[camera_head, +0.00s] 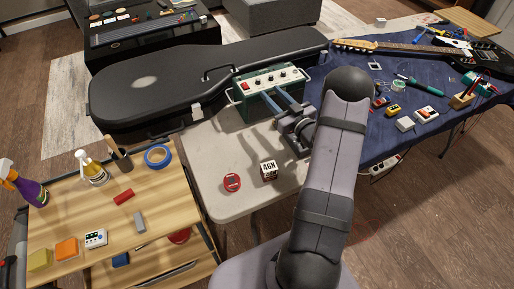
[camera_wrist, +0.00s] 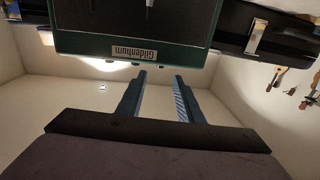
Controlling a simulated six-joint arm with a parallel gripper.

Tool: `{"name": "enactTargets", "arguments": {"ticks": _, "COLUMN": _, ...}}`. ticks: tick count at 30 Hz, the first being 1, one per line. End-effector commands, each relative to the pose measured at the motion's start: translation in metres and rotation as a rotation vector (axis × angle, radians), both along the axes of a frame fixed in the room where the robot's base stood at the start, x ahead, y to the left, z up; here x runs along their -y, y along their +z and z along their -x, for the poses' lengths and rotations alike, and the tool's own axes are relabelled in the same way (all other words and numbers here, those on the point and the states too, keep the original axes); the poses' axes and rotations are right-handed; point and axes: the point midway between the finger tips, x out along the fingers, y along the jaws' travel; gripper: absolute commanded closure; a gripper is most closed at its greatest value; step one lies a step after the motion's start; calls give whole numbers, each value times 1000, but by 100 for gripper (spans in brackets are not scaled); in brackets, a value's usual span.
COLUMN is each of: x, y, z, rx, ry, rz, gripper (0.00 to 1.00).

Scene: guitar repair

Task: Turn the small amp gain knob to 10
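The small amp (camera_head: 243,106) is a green box with a pale top panel, a red switch and several small light knobs (camera_head: 268,79). Which knob is gain, and where it points, is too small to tell. My gripper (camera_head: 271,92) reaches toward the amp's front, its two blue fingers just below the panel in the head view. In the wrist view my gripper (camera_wrist: 160,74) is open, with nothing between the fingertips. The amp (camera_wrist: 85,42) and its name plate (camera_wrist: 135,53) show ahead of them; the knobs are not clearly visible there. Contact with the amp cannot be told.
A black guitar case (camera_head: 150,85) lies behind the amp. A blue-covered bench (camera_head: 375,140) with a guitar and tools is at right, a wooden cart (camera_head: 70,210) at left.

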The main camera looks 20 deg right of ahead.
Motion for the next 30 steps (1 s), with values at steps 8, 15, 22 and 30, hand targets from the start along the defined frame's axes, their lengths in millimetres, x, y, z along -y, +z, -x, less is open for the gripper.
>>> {"name": "enactTargets", "arguments": {"ticks": 8, "x": -5, "y": 2, "z": 14, "rx": -84, "ry": -20, "rz": 35, "gripper": 67}}
{"name": "enactTargets", "arguments": {"ticks": 15, "x": -15, "y": -2, "z": 6, "rx": -248, "ry": -67, "rz": 88, "gripper": 67}}
{"name": "enactTargets", "arguments": {"ticks": 22, "x": -27, "y": -3, "z": 8, "rx": -401, "ry": -109, "rz": 127, "gripper": 67}}
{"name": "enactTargets", "arguments": {"ticks": 30, "x": -44, "y": -3, "z": 25, "rx": -580, "ry": -153, "rz": 155, "gripper": 67}}
